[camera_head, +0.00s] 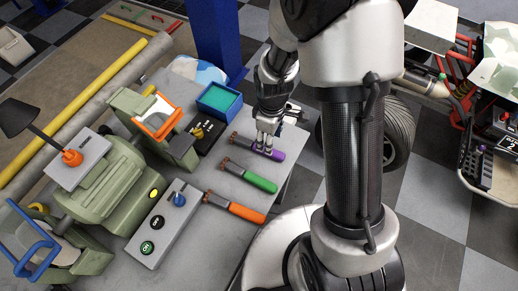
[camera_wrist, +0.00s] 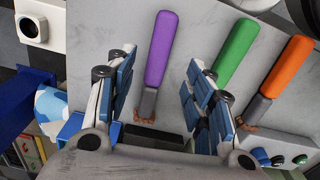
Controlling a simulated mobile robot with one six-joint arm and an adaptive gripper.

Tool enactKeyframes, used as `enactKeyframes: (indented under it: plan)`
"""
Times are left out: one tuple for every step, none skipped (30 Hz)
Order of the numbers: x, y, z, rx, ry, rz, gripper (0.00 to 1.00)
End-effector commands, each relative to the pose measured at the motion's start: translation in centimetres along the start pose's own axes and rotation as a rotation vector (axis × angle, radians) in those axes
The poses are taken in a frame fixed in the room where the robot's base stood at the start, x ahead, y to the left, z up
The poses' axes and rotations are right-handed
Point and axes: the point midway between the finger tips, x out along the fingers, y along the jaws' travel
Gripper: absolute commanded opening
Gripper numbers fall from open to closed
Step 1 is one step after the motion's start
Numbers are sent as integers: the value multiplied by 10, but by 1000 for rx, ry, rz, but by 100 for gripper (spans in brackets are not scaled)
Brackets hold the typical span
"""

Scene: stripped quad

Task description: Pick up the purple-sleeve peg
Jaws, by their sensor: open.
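The purple-sleeve peg (camera_head: 276,154) lies on the grey table near its right edge. In the wrist view its purple sleeve (camera_wrist: 161,48) points away from me and its metal end is nearer my palm. My gripper (camera_head: 266,146) is over this peg, fingers pointing down. In the wrist view my gripper (camera_wrist: 163,60) is open, with the peg showing between its two blue-padded fingers and nothing held. Whether the fingers are down level with the peg, I cannot tell. The fingers partly hide the peg in the head view.
A green-sleeve peg (camera_head: 258,182) and an orange-sleeve peg (camera_head: 246,212) lie alongside on the table. A blue tray (camera_head: 219,101), a black box (camera_head: 207,138), a switch panel (camera_head: 164,224) and a green grinder (camera_head: 108,184) stand left of them.

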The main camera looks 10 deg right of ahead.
Motion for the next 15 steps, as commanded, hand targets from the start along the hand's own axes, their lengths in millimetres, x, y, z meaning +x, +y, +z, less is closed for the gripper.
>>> enactKeyframes:
  plan:
    - [9, 0, 0, 0, -1, -2, 48]
    - [11, 0, 0, 0, -1, -1, 48]
    - [13, 0, 0, 0, 0, 0, 48]
    - [14, 0, 0, 0, 0, 0, 48]
    - [15, 0, 0, 0, 1, 1, 48]
    - [16, 0, 0, 1, 1, 1, 48]
    - [17, 0, 0, 1, 1, 1, 48]
    - [19, 0, 0, 1, 0, 1, 48]
    - [23, 0, 0, 1, 0, 0, 48]
    - [26, 0, 0, 1, -1, -1, 48]
    - [30, 0, 0, 1, -1, -1, 48]
    - [37, 0, 0, 1, -1, -2, 48]
    - [42, 0, 0, 1, -1, -1, 48]
    - [47, 1, 0, 1, -1, -1, 48]
    - [54, 1, 0, 1, -1, -2, 48]
